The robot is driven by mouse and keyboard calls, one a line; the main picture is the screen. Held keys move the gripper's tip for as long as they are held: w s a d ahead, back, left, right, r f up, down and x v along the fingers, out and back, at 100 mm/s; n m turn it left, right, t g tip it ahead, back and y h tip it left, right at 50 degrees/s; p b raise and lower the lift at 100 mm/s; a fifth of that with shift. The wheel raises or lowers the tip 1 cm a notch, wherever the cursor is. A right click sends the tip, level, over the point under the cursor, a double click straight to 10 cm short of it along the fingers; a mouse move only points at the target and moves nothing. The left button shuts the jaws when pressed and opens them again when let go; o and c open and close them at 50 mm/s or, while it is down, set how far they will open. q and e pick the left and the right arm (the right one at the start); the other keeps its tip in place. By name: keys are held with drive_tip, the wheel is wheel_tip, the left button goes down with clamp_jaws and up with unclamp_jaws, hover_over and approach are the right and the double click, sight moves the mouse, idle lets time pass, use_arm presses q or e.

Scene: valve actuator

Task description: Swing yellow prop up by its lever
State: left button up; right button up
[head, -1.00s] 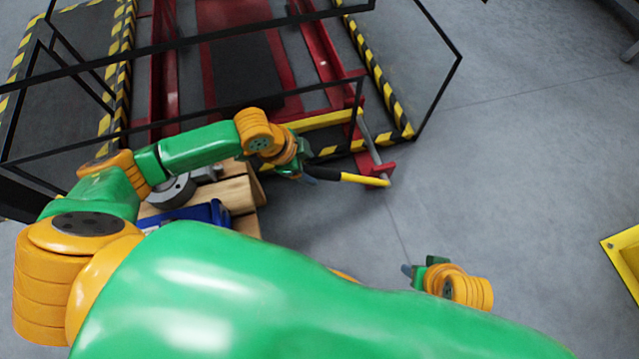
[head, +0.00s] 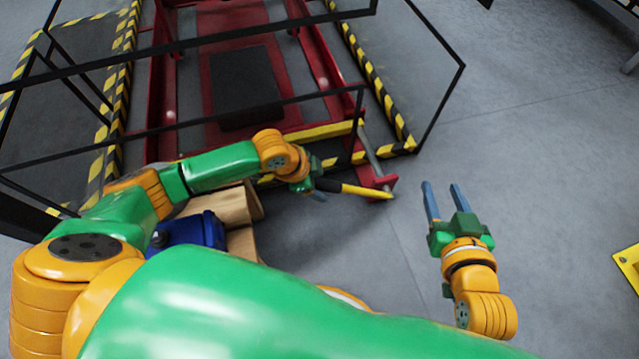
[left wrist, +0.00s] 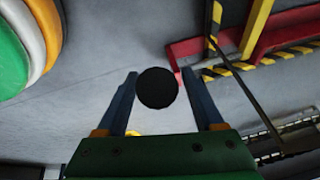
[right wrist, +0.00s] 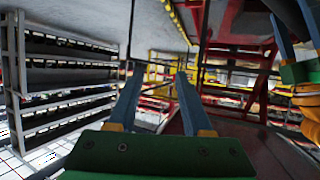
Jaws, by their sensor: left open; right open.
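The yellow lever (head: 366,190) has a black grip (head: 328,185) and sticks out leftward from a red bracket at the lift's near right corner. The yellow prop (head: 325,132) is a bar along the lift's near end, partly behind my left arm. My left gripper (head: 317,192) is open at the grip's free end. In the left wrist view the grip's round black end (left wrist: 156,88) shows between the open fingers (left wrist: 158,74); contact cannot be told. My right gripper (head: 441,186) is open and empty, right of the lever, its fingers pointing up the picture.
The red lift frame (head: 312,55) has black-and-yellow striped edges and thin black rails (head: 225,108) crossing above it. A blue object (head: 195,232) and wooden blocks (head: 232,205) lie below my left forearm.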

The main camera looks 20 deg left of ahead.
use_arm(q)
drive_tip(key=shift+w+d+f, duration=0.1)
drive_tip(key=shift+f, duration=0.2)
use_arm(e)
drive_tip(key=shift+w+a+r+t, duration=0.1)
drive_tip(key=shift+w+r+t, duration=0.15)
drive_tip(key=shift+r, duration=0.25)
drive_tip(key=shift+w+a+r+t, duration=0.15)
drive_tip(key=shift+r+t, duration=0.15)
drive_tip(key=shift+r, duration=0.15)
drive_tip(key=shift+w+a+r+t, duration=0.1)
drive_tip(key=shift+w+r+t, duration=0.15)
drive_tip(key=shift+r, duration=0.25)
use_arm(q)
clamp_jaws()
use_arm(e)
drive_tip(key=shift+d, duration=0.1)
drive_tip(key=shift+s, duration=0.1)
